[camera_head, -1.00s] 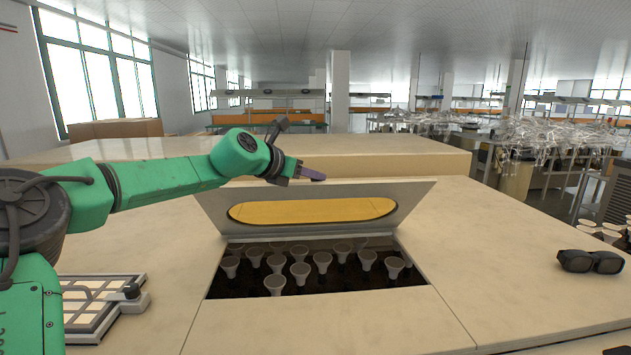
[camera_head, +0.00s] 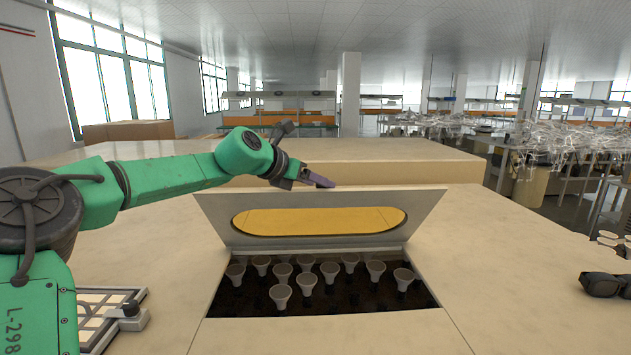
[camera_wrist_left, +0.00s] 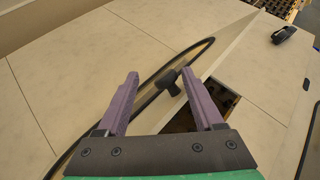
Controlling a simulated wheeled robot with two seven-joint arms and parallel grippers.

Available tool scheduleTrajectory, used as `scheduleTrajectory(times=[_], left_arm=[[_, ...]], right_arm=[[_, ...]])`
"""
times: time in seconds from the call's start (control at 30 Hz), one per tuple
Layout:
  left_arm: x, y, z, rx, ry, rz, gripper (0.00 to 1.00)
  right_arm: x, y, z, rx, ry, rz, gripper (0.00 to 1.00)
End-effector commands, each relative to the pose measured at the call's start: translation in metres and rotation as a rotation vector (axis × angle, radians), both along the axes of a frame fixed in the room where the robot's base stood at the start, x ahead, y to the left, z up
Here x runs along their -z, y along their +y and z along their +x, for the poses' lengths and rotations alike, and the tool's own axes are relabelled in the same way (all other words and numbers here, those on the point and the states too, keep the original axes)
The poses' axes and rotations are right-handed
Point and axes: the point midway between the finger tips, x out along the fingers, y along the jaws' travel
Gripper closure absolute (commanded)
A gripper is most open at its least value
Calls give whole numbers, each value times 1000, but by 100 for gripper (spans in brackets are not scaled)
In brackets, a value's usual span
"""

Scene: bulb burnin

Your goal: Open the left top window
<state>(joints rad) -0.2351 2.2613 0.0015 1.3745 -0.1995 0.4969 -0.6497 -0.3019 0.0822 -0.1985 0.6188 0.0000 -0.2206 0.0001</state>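The window (camera_head: 215,219) is a pale lid with a yellow oval pane (camera_head: 318,221), tilted up at the back of a rectangular opening in the bench. My left gripper (camera_head: 326,184) is beside the lid's upper edge; contact with it cannot be told in the head view. In the left wrist view, the left gripper (camera_wrist_left: 162,85) is open, its two purple fingers apart. A dark knob-like handle (camera_wrist_left: 170,80) on the window shows between the fingers, with gaps on both sides. My right gripper is not in view.
Several white bulbs (camera_head: 305,281) stand in the dark opening below the lid. A framed panel (camera_head: 133,310) lies at the lower left. A black object (camera_head: 604,285) sits at the right. The bench on the right is mostly clear.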

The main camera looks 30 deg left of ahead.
Motion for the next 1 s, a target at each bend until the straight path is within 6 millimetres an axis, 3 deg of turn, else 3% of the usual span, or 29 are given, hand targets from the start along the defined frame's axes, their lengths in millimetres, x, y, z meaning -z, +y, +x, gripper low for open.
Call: scheduleTrajectory(times=[0.23, 0.37, 0.8, 1.0], left_arm=[[-3, 0, -2, 0, -6, 1, 31], [-8, 3, -13, 1, -10, 2, 31], [-49, 20, -96, -1, -8, 0, 31], [-64, 25, -121, -1, -1, -1, 31]], right_arm=[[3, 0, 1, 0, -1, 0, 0], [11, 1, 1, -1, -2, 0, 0], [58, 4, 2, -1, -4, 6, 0], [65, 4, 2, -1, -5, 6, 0]])
